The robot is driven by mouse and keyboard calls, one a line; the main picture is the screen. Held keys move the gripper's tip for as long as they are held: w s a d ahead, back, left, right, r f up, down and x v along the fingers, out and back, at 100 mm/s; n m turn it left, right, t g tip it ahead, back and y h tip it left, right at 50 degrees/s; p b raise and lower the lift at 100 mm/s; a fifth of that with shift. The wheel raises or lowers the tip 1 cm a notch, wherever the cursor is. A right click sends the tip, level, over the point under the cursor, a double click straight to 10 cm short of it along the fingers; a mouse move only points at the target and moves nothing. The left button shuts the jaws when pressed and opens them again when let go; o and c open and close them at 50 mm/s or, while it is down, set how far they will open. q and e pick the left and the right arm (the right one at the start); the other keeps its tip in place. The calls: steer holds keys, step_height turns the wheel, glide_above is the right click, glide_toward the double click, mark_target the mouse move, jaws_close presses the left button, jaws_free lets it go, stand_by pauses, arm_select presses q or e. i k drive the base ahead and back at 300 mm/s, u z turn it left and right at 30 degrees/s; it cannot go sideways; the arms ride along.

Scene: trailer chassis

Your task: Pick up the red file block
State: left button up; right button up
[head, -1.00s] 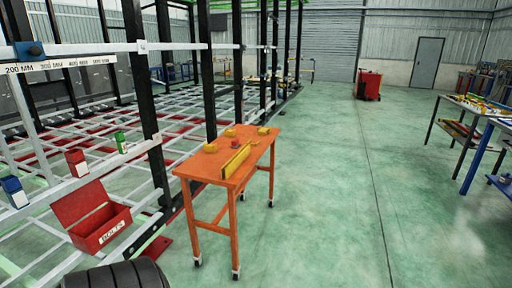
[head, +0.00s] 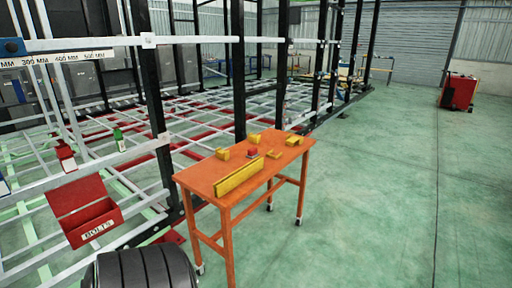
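A small red block (head: 66,155) with a white lower part stands on the white chassis rail at the left. A green and white block (head: 119,140) stands to its right on the same rail, and a blue one (head: 4,185) is cut by the left edge. Another small red object (head: 252,153) lies on the orange table; its exact shape is too small to tell. Neither of my grippers shows in the head view.
The orange table (head: 208,173) carries a long yellow bar (head: 240,176) and several small yellow pieces. An open red bolts bin (head: 88,212) hangs below the rail. A black tyre (head: 145,270) is at the bottom. Green floor (head: 370,190) is clear on the right.

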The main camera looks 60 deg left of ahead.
mark_target(252, 153)
steer(key=u, duration=0.4)
steer(key=i, duration=1.75)
steer(key=u, duration=1.9)
steer(key=i, duration=1.05)
steer(key=u, duration=1.1)
